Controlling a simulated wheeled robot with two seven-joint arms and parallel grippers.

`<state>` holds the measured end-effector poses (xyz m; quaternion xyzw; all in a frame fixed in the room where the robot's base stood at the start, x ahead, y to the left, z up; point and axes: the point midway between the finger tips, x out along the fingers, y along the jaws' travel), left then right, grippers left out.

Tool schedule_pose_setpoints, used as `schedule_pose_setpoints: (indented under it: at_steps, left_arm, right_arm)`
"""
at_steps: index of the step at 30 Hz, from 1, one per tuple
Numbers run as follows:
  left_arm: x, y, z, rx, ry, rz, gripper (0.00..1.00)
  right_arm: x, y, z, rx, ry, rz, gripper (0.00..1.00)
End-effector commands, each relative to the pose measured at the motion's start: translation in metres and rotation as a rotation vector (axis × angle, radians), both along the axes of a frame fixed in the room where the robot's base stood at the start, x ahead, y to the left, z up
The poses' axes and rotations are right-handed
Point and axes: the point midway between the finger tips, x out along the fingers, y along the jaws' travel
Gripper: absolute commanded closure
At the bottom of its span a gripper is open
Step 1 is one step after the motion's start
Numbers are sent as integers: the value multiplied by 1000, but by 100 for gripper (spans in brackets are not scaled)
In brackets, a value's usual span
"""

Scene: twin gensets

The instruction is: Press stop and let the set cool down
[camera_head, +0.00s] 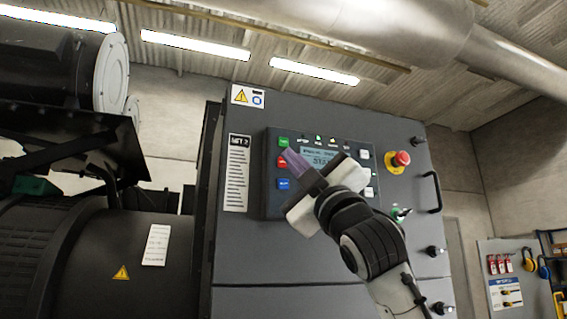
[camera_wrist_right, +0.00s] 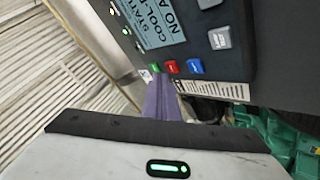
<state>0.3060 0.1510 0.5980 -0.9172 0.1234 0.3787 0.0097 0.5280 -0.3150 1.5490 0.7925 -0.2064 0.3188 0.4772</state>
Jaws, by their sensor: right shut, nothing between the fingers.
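The controller panel (camera_head: 318,143) is on a grey cabinet with a placard that seems to read "SET 2" (camera_head: 237,172). Its left column has a green button (camera_head: 284,142), a red button (camera_head: 281,162) and a blue button (camera_head: 284,184). My right gripper (camera_head: 291,157) is shut and empty, its purple fingertips in front of the panel beside the red button. In the right wrist view the fingers (camera_wrist_right: 160,95) end near the red button (camera_wrist_right: 171,67); contact cannot be told. The display (camera_wrist_right: 148,20) shows "STATE", "COOL-" and "NO A", partly cut off. My left gripper is not seen.
A red emergency-stop knob (camera_head: 402,158) on a yellow base is right of the panel. A door handle (camera_head: 433,180) stands out at the cabinet's right edge. A dark generator (camera_head: 130,260) is at left. A board with red tags (camera_head: 500,264) hangs far right.

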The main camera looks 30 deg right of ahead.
Motion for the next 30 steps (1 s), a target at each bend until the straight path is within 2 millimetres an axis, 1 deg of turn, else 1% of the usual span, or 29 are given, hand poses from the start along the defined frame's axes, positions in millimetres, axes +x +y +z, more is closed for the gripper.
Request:
schedule_pose_setpoints:
  at_steps: [11,24,30]
  left_arm:
    - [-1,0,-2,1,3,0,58]
    - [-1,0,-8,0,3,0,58]
    - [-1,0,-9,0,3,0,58]
  right_arm:
    - [-5,1,0,0,-1,0,100]
    - [-46,11,0,-1,-4,0,100]
    - [-60,14,0,-1,-2,-1,100]
